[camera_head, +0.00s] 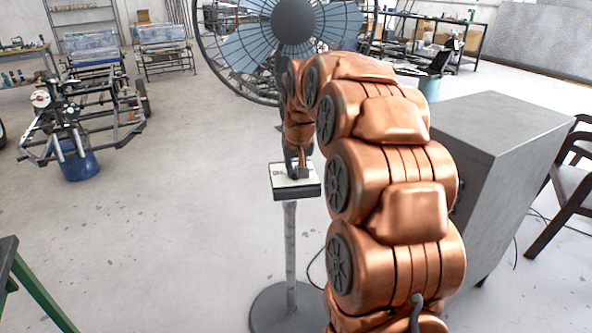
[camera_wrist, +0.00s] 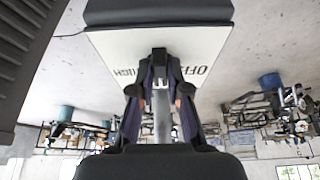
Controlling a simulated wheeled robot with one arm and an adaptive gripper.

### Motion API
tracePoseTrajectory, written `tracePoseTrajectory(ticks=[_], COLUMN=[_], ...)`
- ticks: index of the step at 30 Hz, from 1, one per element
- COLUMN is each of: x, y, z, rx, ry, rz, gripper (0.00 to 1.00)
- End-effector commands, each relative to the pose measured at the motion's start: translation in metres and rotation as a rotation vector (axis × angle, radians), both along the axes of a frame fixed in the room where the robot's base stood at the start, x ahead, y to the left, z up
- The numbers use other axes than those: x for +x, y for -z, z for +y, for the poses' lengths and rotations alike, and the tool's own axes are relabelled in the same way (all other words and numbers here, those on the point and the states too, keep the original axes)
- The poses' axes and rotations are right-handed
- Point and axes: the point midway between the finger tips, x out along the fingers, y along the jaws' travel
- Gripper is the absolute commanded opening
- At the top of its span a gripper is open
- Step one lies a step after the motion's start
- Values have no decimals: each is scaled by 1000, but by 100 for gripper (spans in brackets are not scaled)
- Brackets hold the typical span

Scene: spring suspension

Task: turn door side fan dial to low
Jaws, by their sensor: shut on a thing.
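A control box (camera_head: 283,186) with a pale top and dark sides stands on a thin post over a round base. Its white face also fills the upper middle of the wrist view (camera_wrist: 108,50), with upside-down OFF and HIGH lettering partly covered by my fingers. My gripper (camera_head: 300,172) reaches down onto the box top. In the wrist view my gripper (camera_wrist: 160,62) is shut on the dial, in the middle of the white face. The dial is mostly hidden by the fingers, so its pointer setting cannot be read. The large fan (camera_head: 293,20) stands behind the box.
A grey cabinet (camera_head: 490,140) stands right of my arm, with a dark chair (camera_head: 572,190) beyond it. A wheeled frame (camera_head: 90,115) and a blue bucket (camera_head: 78,162) are at the left. The floor left of the post is clear.

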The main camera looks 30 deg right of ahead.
Motion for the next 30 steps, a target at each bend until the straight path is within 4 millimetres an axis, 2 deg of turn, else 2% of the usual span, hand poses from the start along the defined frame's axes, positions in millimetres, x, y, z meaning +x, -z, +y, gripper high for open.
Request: tracePoseTrajectory(ticks=[12,13,20,30], x=[-1,-1,0,-1], y=[1,1,0,-2], z=[0,0,0,0], rx=[1,1,0,-1], ry=[7,7,6,6], rz=[3,3,2,0], gripper=[0,16,40,41])
